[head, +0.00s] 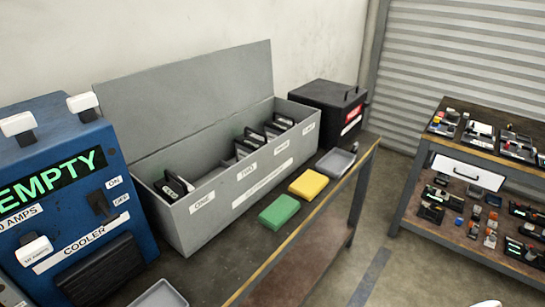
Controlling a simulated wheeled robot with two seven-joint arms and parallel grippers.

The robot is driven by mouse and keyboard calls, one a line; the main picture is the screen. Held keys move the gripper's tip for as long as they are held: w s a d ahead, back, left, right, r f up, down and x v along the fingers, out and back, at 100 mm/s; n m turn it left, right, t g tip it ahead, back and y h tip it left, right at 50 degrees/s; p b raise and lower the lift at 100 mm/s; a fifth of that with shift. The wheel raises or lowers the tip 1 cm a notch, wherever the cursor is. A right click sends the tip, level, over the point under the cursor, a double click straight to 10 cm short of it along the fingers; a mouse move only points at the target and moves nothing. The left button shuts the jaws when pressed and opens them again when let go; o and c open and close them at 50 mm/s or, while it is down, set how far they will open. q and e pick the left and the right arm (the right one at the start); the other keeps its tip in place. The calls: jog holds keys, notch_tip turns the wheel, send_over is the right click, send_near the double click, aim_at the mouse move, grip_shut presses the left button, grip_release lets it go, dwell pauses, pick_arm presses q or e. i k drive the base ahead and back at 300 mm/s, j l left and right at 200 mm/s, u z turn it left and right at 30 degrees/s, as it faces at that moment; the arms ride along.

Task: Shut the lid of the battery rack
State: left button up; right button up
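The battery rack (214,213) is a long grey box on the dark bench, with white labels along its front; ONE and TWO are readable. Its flat grey lid (185,92) stands open, raised along the back edge near the wall. Several black batteries sit inside: one at the near left end (173,187), others toward the middle (250,138) and far end (284,122). Neither of my grippers is in view. A small white piece at the bottom right edge is too cut off to identify.
A blue cooler unit (128,207) reading EMPTY stands close to the rack's left end. A black box (325,98) stands beyond its far end. Green (279,211) and yellow (308,184) blocks and a grey tray (335,163) lie in front. A second bench (408,187) stands right, across open floor.

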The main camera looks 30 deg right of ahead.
aim_at(149, 110)
jog(key=i+z, duration=0.15)
jog(key=z, duration=0.25)
jog(key=i+z, duration=0.2)
jog(key=z, duration=0.25)
